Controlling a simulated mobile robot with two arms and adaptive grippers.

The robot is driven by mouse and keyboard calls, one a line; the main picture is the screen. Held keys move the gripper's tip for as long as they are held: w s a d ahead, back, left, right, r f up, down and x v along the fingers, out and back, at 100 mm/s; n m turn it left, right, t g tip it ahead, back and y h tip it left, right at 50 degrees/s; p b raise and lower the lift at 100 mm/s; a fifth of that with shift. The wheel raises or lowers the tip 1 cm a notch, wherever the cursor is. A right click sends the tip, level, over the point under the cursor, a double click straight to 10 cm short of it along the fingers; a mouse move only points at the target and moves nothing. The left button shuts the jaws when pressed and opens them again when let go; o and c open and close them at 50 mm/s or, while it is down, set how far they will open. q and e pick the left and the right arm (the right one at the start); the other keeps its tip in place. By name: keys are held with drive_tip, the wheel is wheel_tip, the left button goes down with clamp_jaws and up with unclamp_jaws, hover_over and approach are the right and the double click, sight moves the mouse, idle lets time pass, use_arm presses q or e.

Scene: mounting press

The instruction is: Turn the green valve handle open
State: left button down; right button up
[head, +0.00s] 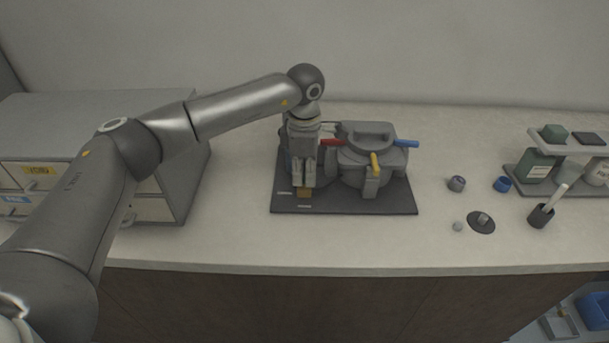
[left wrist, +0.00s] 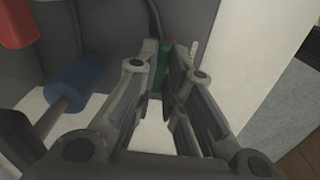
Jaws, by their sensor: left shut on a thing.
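The mounting press (head: 368,150) is a grey machine on a dark base plate (head: 385,205), with coloured handles on its sides. My left gripper (head: 303,184) points down at the left front of the press. In the left wrist view, the green valve handle (left wrist: 162,70) shows upright between the fingertips of my left gripper (left wrist: 162,76), which are shut on it. In the head view my gripper hides the green handle. My right gripper is in neither view.
Red (head: 332,142), yellow (head: 375,163) and blue (head: 405,143) handles stick out from the press near my gripper. A drawer cabinet (head: 185,180) stands at left. Small knobs, a dark cup (head: 541,215) and a bottle rack (head: 515,178) stand at right. The front counter strip is clear.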

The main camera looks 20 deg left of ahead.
sight(304, 178)
use_arm(q)
drive_tip(key=shift+n, duration=0.4)
drive_tip(key=c, duration=1.5)
unclamp_jaws()
wheel_tip(304, 178, up, 12)
drive_tip(key=shift+r, duration=0.1)
